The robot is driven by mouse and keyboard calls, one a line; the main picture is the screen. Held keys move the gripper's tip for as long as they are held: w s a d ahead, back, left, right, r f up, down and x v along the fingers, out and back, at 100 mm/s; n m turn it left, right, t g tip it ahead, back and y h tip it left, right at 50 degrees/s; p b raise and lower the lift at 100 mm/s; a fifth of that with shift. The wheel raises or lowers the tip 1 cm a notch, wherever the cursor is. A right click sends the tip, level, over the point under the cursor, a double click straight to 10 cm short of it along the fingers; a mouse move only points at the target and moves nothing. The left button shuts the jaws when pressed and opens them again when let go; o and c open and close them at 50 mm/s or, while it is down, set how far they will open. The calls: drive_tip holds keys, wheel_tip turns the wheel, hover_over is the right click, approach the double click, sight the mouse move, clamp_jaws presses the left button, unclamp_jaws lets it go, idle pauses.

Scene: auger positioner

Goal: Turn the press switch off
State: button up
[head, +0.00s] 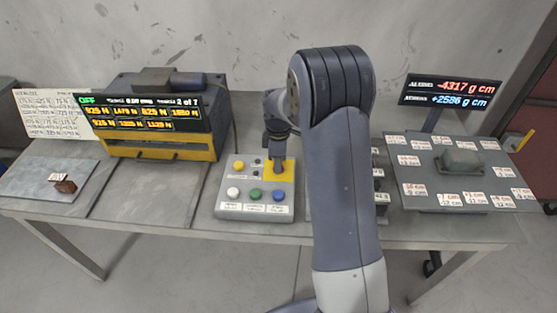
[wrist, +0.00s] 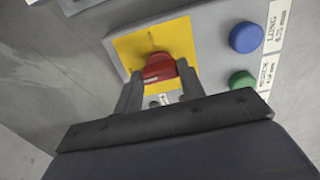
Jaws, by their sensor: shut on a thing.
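The press switch is a red rotary knob (wrist: 158,67) on a square yellow plate (wrist: 130,48). The plate also shows in the head view (head: 290,171) at the upper right of the grey control box (head: 222,207). My gripper (wrist: 160,78) points down over the plate, shut on the red knob with one finger on each side. In the head view my gripper (head: 278,166) covers the knob. The press display (head: 140,112) at the back left shows "OFF" in green at its upper left corner.
White (head: 233,193), green (head: 255,195) and blue (head: 279,196) buttons line the box's front. A brown block (head: 65,187) lies on a plate at far left. At right, a board with labels holds a grey-green block (head: 460,162) below another display (head: 450,92).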

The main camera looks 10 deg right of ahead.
idle(0.4)
drive_tip(key=o, duration=1)
wheel_tip(320, 180, up, 11)
drive_tip(key=shift+f+b, duration=0.1)
drive_tip(key=shift+b, duration=0.2)
drive_tip(key=shift+f, duration=0.1)
wheel_tip(320, 180, down, 10)
drive_tip(key=shift+f+p, duration=0.15)
drive_tip(key=shift+p, duration=0.15)
drive_tip(key=shift+f, duration=0.2)
